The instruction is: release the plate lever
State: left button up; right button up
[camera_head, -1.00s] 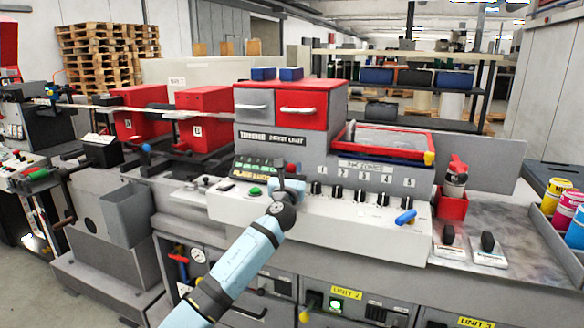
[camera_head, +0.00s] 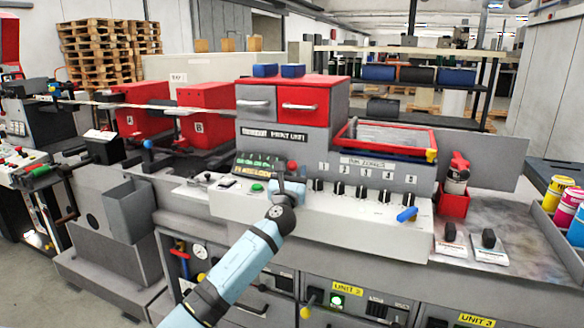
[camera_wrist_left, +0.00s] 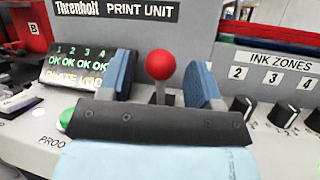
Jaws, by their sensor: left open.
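The plate lever, a short grey stem with a red ball knob (camera_head: 292,165), stands upright on the print unit's console. In the left wrist view the red knob (camera_wrist_left: 161,65) shows between the two blue finger pads, with a gap on each side. My left gripper (camera_head: 289,184) is open around the lever and does not grip it. The small display (camera_wrist_left: 75,68) left of the lever shows several OK marks and a yellow line that seems to read PLATE LOCK. My right gripper is not in view.
A green button (camera_head: 257,188) sits left of the gripper. Several black ink zone knobs (camera_head: 339,188) and a blue handle (camera_head: 407,214) lie to the right. Red boxes (camera_head: 207,115) rise at the left back.

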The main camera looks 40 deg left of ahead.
pick_arm(q)
jog(key=v, duration=1.1)
jog(key=shift+s, duration=0.35)
jog(key=shift+d+f, duration=0.1)
jog(key=shift+f, duration=0.1)
